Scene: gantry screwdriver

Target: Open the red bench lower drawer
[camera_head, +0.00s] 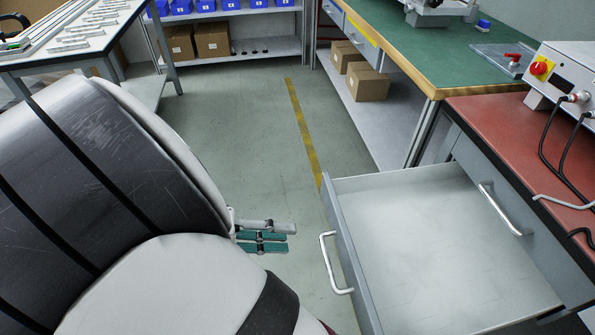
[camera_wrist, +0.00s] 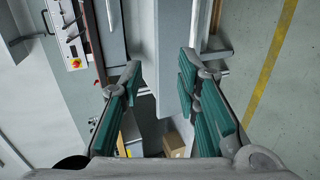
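The red bench (camera_head: 490,120) stands at the right in the head view. Its lower drawer (camera_head: 440,240) is pulled well out, and its inside looks empty. The drawer's bar handle (camera_head: 329,263) is on the front panel, facing left. The upper drawer's handle (camera_head: 500,210) shows behind it, and that drawer looks closed. My gripper (camera_head: 288,236) is left of the lower drawer's handle, apart from it. In the wrist view, my gripper (camera_wrist: 160,72) has its teal-padded fingers spread with nothing held, and the open drawer shows beyond them.
A green-topped bench (camera_head: 430,60) with cardboard boxes (camera_head: 367,82) on its lower shelf stands behind the red bench. A control box with a red knob (camera_head: 539,68) sits on the red top. The floor (camera_head: 240,110) left of the drawer, with a yellow line, is clear.

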